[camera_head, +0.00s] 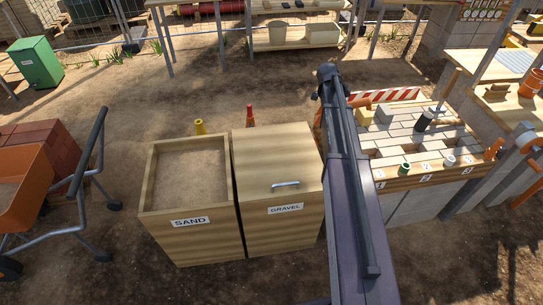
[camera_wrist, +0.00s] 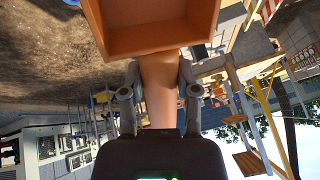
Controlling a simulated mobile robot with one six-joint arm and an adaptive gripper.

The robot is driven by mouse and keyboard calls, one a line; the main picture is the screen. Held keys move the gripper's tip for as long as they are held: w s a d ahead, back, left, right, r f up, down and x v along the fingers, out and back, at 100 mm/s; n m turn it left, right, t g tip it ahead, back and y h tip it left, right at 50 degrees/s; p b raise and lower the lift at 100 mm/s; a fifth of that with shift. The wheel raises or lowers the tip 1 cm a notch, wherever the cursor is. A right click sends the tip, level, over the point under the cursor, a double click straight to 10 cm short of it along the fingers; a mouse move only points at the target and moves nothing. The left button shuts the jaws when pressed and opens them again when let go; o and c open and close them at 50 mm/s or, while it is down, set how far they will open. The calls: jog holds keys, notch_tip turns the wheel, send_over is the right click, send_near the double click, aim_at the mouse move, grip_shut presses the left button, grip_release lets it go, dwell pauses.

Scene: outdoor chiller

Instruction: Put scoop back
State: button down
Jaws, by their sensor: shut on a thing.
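The orange scoop (camera_wrist: 150,38) fills the top middle of the wrist view, its open, empty-looking box end facing the camera. My gripper (camera_wrist: 158,85) is shut on the scoop's handle, one finger on each side. In the head view my arm hides the gripper and most of what it holds; a bit of orange (camera_head: 317,119) shows beside the arm, which may be the scoop. The open SAND bin (camera_head: 189,221) stands at centre left. The GRAVEL bin (camera_head: 277,157) beside it has its lid down.
A yellow item (camera_head: 200,127) and a red item (camera_head: 250,115) show behind the bins. An orange wheelbarrow (camera_head: 22,190) stands left. A numbered bench with grey blocks (camera_head: 410,135) stands right, with a red-and-white barrier (camera_head: 390,95) behind it. Open dirt lies behind the bins.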

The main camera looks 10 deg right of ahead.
jog(key=shift+w+a, duration=0.1)
jog(key=shift+a, duration=0.1)
jog(key=shift+w+a+f, duration=0.15)
jog(key=shift+a+f, duration=0.15)
jog(key=shift+a, duration=0.15)
jog(key=s+a+f+n+y+b, duration=0.1)
jog(key=a+f+b, duration=0.5)
jog(key=a, duration=0.6)
jog(key=s+a+f+n+t+y+b, duration=0.1)
jog(key=a+f+y+b, duration=0.2)
jog(key=a+f+b, duration=0.4)
jog(key=s+a+f+n+t+y+b, duration=0.1)
jog(key=a+f+b, duration=0.5)
jog(key=a, duration=1.1)
jog(key=shift+s+a+f+n+y, duration=0.1)
jog(key=shift+f+n+y, duration=0.2)
jog(key=shift+f, duration=0.2)
jog(key=shift+s+a+f+n+y, duration=0.1)
jog(key=shift+f+n+y, duration=0.15)
jog(key=shift+f, duration=0.25)
jog(key=shift+w, duration=0.1)
jog(key=shift+d, duration=0.1)
